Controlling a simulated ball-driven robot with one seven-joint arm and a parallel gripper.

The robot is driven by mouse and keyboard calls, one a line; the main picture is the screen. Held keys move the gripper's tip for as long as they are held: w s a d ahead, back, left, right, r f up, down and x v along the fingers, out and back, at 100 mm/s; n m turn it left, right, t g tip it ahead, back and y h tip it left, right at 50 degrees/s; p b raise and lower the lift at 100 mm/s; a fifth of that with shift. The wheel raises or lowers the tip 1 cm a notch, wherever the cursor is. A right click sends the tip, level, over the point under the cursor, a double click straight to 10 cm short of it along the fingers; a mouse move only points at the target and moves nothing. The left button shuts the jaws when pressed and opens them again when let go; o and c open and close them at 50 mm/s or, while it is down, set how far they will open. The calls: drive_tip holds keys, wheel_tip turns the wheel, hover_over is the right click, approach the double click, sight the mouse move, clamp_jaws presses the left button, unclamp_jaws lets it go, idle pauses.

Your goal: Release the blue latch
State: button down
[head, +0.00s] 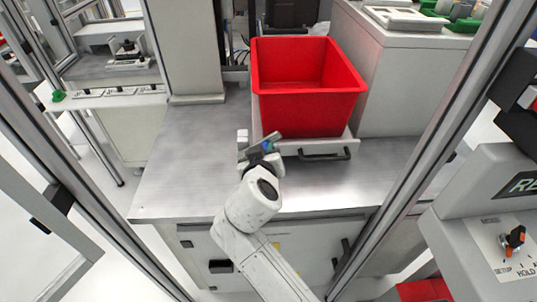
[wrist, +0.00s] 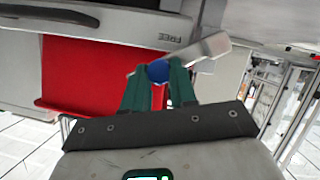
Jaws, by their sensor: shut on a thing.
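The blue latch shows in the wrist view as a round blue part (wrist: 157,72) with a grey lever (wrist: 205,47) reaching up to the right. My gripper (wrist: 158,80) has its two green fingers on either side of the blue part and is shut on it. In the head view my gripper (head: 263,150) is at the left front corner of the white tray under the red bin. The latch there is small and partly hidden by the fingers.
The red bin (head: 308,112) is empty and sits on the white tray, which has a black handle (head: 325,155) in front. The metal tabletop (head: 185,160) is clear to the left. Frame posts stand on both sides, and a control panel (head: 505,245) is at right.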

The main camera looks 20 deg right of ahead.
drive_tip(key=shift+w+a+r+n+h, duration=0.25)
drive_tip(key=shift+a+r+n+h, duration=0.4)
drive_tip(key=shift+n, duration=0.35)
drive_tip(key=shift+w+a+r+n+h+b, duration=0.25)
drive_tip(key=shift+a+n+h+b, duration=0.25)
drive_tip(key=shift+a+n, duration=0.45)
drive_tip(key=shift+w+a+r+n+h+b, duration=0.1)
drive_tip(key=shift+w+a+n+h+b, duration=0.2)
drive_tip(key=shift+a+n+h, duration=0.65)
drive_tip(key=shift+w+a+r+n+h+b, duration=0.25)
drive_tip(key=shift+a+n+b, duration=0.25)
drive_tip(key=shift+n, duration=0.8)
drive_tip(key=shift+t, duration=0.3)
drive_tip(key=c, duration=0.9)
unclamp_jaws()
drive_tip(key=shift+f, duration=0.1)
drive_tip(key=b+v, duration=0.1)
drive_tip(key=v, duration=1)
